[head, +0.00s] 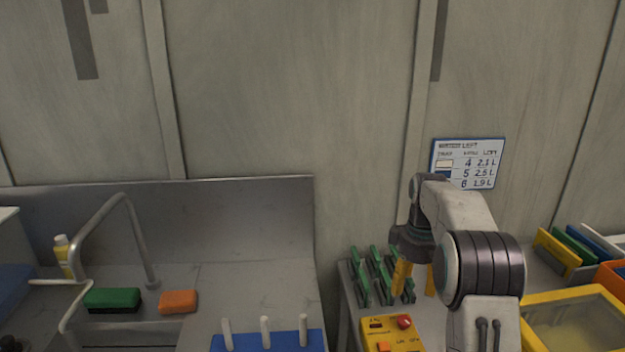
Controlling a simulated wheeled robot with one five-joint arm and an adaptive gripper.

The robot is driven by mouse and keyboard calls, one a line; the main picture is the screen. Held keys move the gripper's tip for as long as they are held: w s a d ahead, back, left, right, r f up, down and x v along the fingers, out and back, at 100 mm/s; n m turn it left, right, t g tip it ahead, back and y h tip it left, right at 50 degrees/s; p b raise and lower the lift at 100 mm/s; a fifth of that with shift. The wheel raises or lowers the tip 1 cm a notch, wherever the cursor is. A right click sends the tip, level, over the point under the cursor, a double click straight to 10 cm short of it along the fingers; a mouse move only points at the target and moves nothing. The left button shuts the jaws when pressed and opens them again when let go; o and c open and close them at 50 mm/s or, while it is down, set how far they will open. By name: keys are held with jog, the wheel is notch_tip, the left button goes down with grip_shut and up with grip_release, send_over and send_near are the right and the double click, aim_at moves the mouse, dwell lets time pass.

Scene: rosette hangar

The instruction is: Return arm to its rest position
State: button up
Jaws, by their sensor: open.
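My arm (465,235) rises from the lower right and bends over at the top, with its end pointing down. My gripper (414,279) has yellow fingers set apart, open, with nothing seen between them. It hangs in front of or over a small table with a rack of green-handled items (358,276). I cannot tell whether the fingers touch anything. The fingertips are partly hidden by my arm.
A yellow control box (388,335) with a red button sits just below my gripper. Left is a sink counter (230,285) with a tap, green brush (112,299) and orange sponge (178,301). Right are a yellow-rimmed bin (535,297) and folders. A sign (480,150) hangs behind.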

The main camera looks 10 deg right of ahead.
jog(key=m, duration=0.4)
send_over(405, 324)
notch_tip(405, 324, down, 6)
jog(key=shift+r, duration=0.25)
jog(key=shift+m+g, duration=0.5)
jog(key=shift+m, duration=0.4)
jog(key=s, duration=0.2)
jog(key=s+a+f, duration=0.1)
jog(key=s, duration=0.1)
jog(key=s+f, duration=0.1)
jog(key=s, duration=0.1)
jog(key=shift+s+a, duration=0.2)
jog(key=shift+a, duration=0.1)
jog(key=s+a+r+t, duration=0.2)
jog(key=s+a+r, duration=0.2)
jog(key=s, duration=0.7)
jog(key=s+a+r+n+t, duration=0.1)
jog(key=s+a+r+t, duration=0.2)
jog(key=s+a+r, duration=0.2)
jog(key=shift+s+r, duration=1.65)
jog(key=shift+s, duration=2.05)
